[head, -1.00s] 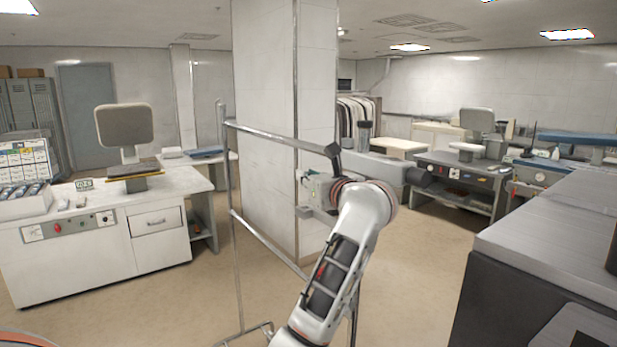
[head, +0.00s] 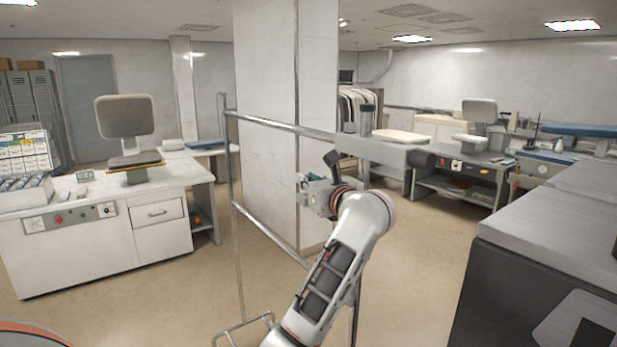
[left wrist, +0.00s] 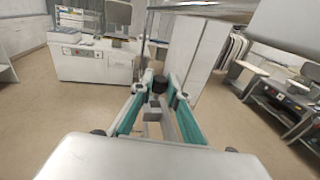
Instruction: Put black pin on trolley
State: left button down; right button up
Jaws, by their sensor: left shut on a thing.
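My left gripper (head: 322,186) is held out in front of me in the head view, near the corner of a white pillar. In the left wrist view its two green-lined fingers (left wrist: 160,100) are closed on a small black piece, which I take for the black pin (left wrist: 160,83). The pin's dark end (head: 331,159) sticks up above the gripper in the head view; its lower part is hidden between the fingers. I cannot tell for certain which thing is the trolley. My right gripper is not in view.
A chrome tube frame (head: 237,215) with a top rail stands before me, by the white pillar (head: 266,160). A white workbench (head: 70,250) with a press is left. A dark counter with a steel top (head: 550,240) is near right. Open floor lies between.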

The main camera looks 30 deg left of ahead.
pick_arm(q)
jog(key=shift+d, duration=0.1)
dwell(0.8)
dwell(0.8)
jog(key=shift+f+b, duration=1.1)
jog(key=shift+f, duration=0.1)
jog(key=c, duration=1.9)
grip_release()
jog(key=shift+m, duration=0.3)
jog(key=shift+r+v, duration=0.2)
jog(key=shift+v, duration=3.55)
jog(key=shift+s, duration=0.15)
